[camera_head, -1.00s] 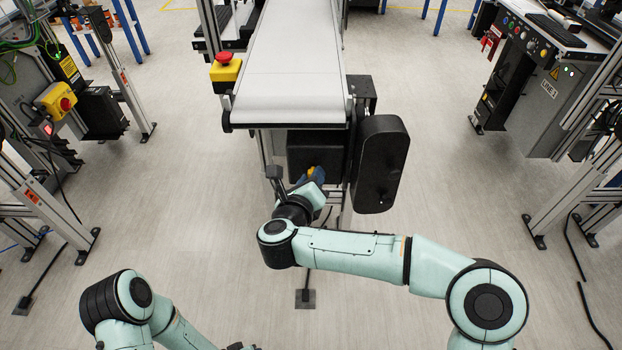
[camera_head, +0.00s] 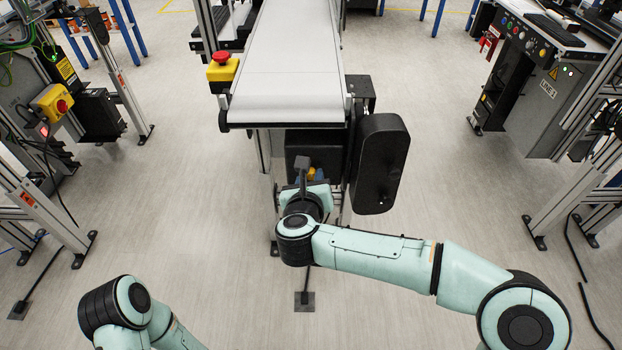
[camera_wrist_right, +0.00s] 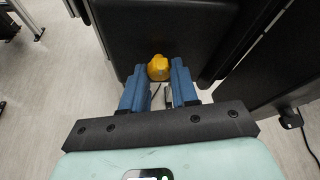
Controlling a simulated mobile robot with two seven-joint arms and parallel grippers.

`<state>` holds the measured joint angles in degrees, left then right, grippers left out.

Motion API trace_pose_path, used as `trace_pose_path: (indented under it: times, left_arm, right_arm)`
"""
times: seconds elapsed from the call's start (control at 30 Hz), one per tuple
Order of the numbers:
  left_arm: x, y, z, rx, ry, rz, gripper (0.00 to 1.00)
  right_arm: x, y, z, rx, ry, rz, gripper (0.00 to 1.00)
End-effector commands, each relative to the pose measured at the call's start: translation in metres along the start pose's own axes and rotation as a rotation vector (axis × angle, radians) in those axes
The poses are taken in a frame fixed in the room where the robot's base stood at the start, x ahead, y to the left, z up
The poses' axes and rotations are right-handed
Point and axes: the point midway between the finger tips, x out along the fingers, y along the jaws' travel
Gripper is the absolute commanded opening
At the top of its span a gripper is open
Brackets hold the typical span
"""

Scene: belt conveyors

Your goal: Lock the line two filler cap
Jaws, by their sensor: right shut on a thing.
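The yellow filler cap (camera_wrist_right: 158,68) sits on the dark box under the conveyor's end. In the wrist view my right gripper (camera_wrist_right: 159,80) has its blue fingers on either side of the cap and is shut on it. In the head view the cap (camera_head: 311,174) is a small yellow patch, and my right gripper (camera_head: 315,176) at it is partly hidden by my own wrist. The cap's lock marks cannot be made out. My left arm shows at the lower left, but its gripper is out of the picture.
The white belt conveyor (camera_head: 291,75) stands above the dark box (camera_head: 318,150). A black housing (camera_head: 379,165) hangs close on the right. A red emergency button (camera_head: 222,57) is at the belt's left side. Open floor lies on both sides.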

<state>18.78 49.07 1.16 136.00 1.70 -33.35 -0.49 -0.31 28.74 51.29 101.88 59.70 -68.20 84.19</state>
Motion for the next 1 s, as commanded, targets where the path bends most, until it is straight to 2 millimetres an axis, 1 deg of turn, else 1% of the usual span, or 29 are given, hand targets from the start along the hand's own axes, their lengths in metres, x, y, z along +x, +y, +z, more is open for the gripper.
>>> trace_pose_path:
  times: [0.03, 0.23, 0.27, 0.3, 0.33, 0.63, 0.73, 0.87, 1.0]
  left_arm:
    - [0.000, 0.000, 0.000, 0.000, -0.001, 0.000, 0.43]
    - [0.000, 0.000, 0.000, 0.000, 0.000, 0.000, 0.43]
    - [0.000, 0.000, 0.000, 0.000, 0.000, 0.000, 0.43]
    - [0.000, 0.000, 0.000, 0.000, 0.000, 0.000, 0.43]
    - [0.000, 0.000, 0.000, 0.000, 0.000, 0.000, 0.43]
    - [0.000, 0.000, 0.000, 0.000, 0.001, 0.001, 0.43]
    - [-0.002, 0.002, -0.002, 0.002, 0.006, 0.003, 0.43]
    - [-0.007, 0.007, -0.009, 0.006, 0.027, 0.012, 0.43]
    - [-0.015, 0.013, -0.013, 0.012, 0.043, 0.023, 0.43]
  right_arm:
    - [-0.001, 0.000, 0.003, 0.003, -0.006, 0.002, 0.00]
    - [-0.001, 0.000, 0.003, 0.003, -0.006, 0.001, 0.00]
    - [-0.001, 0.000, 0.003, 0.003, -0.006, 0.001, 0.32]
    - [-0.001, 0.000, 0.003, 0.003, -0.006, 0.001, 0.45]
    - [-0.001, 0.000, 0.003, 0.003, -0.006, 0.001, 0.54]
    - [-0.001, 0.000, 0.001, 0.001, -0.003, 0.000, 0.54]
    - [-0.007, 0.000, 0.002, 0.001, -0.003, 0.000, 0.54]
    - [-0.028, -0.001, 0.004, -0.002, -0.007, 0.000, 0.54]
    - [-0.061, -0.001, 0.004, -0.002, -0.008, 0.000, 0.54]
